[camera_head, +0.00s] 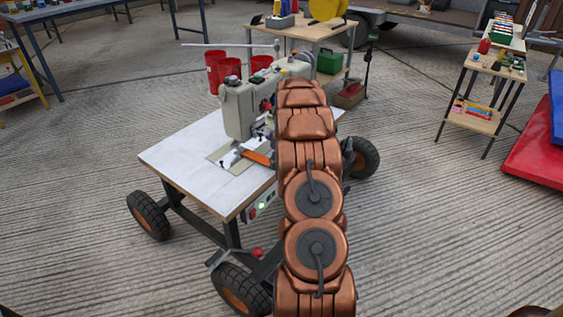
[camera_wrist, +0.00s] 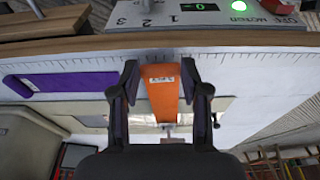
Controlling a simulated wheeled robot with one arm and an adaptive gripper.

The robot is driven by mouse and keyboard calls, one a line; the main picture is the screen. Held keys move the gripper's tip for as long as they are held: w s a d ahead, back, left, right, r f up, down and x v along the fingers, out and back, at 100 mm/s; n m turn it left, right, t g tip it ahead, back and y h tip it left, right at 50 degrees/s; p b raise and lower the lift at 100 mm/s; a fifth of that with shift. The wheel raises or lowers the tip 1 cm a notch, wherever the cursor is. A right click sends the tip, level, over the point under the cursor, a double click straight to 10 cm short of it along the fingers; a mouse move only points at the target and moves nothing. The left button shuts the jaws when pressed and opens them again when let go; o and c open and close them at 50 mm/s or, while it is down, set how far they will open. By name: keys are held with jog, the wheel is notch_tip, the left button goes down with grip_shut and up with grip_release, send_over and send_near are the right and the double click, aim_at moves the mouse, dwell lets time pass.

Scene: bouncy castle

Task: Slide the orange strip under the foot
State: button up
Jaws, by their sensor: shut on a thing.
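The orange strip (camera_wrist: 162,92) with a small white label lies between the two fingers of my gripper (camera_wrist: 160,76) in the wrist view, and the fingers are shut on its sides. The strip also shows in the head view (camera_head: 257,157), just left of my arm, with its far end pointing at the sewing machine (camera_head: 240,108). The machine stands on a white-topped table (camera_head: 185,158). The foot (camera_wrist: 168,131) seems to be the small metal part beyond the strip's end in the wrist view. Whether they touch is unclear. My gripper is hidden behind my arm in the head view.
A purple piece (camera_wrist: 62,83) lies on the tabletop beside the strip. A control box (camera_wrist: 205,13) with a green light sits at the table's edge. Wheels (camera_head: 150,215) stick out at the table's corners. Red buckets (camera_head: 215,70) and a wooden bench (camera_head: 310,30) stand behind.

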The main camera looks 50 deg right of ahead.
jog(key=shift+w+a+f+p, duration=0.15)
jog(key=shift+w+p, duration=0.5)
jog(key=shift+w, duration=1.25)
jog(key=shift+s, duration=0.15)
jog(key=o, duration=1.1)
jog(key=v, duration=1.2)
